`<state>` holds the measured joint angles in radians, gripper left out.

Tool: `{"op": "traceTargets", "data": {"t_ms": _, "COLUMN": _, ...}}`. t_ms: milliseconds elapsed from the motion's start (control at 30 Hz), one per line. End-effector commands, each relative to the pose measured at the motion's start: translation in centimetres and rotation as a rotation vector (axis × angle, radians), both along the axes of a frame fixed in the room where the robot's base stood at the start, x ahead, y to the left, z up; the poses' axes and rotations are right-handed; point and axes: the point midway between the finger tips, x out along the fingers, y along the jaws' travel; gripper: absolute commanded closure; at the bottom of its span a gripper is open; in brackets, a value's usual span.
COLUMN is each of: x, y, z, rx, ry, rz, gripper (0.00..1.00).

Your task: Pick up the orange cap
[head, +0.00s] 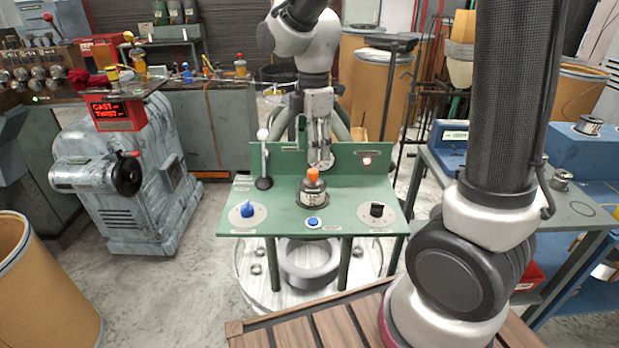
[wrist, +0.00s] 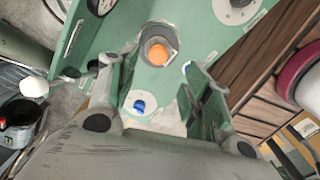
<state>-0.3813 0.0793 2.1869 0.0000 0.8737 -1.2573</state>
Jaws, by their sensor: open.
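The orange cap (head: 313,176) sits on top of a small grey can with a pale label (head: 313,195), which stands on the green panel. In the wrist view the cap (wrist: 158,54) shows just beyond the fingertips, near the middle of the gap. My gripper (head: 319,152) points down from above, behind the cap in the head view. In the wrist view my gripper (wrist: 160,70) is open, with one finger on each side and nothing between them. The fingers do not appear to touch the cap.
On the green panel (head: 346,222) are a white-topped lever (head: 263,160), a blue knob (head: 247,209), a black knob (head: 377,210) and a blue button (head: 313,221). A small metal can (head: 561,178) stands on the right table.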

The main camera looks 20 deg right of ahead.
Motion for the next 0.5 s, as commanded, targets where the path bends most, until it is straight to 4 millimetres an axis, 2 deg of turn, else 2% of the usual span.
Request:
{"op": "traceTargets", "data": {"t_ms": 267, "x": 0.0, "y": -0.1, "z": -3.3, "rx": -0.002, "ry": 0.006, "rz": 0.013, "gripper": 0.51}}
{"op": "traceTargets", "data": {"t_ms": 500, "x": 0.3, "y": -0.1, "z": -6.9, "rx": -0.001, "ry": 0.005, "rz": 0.011, "gripper": 0.51}}
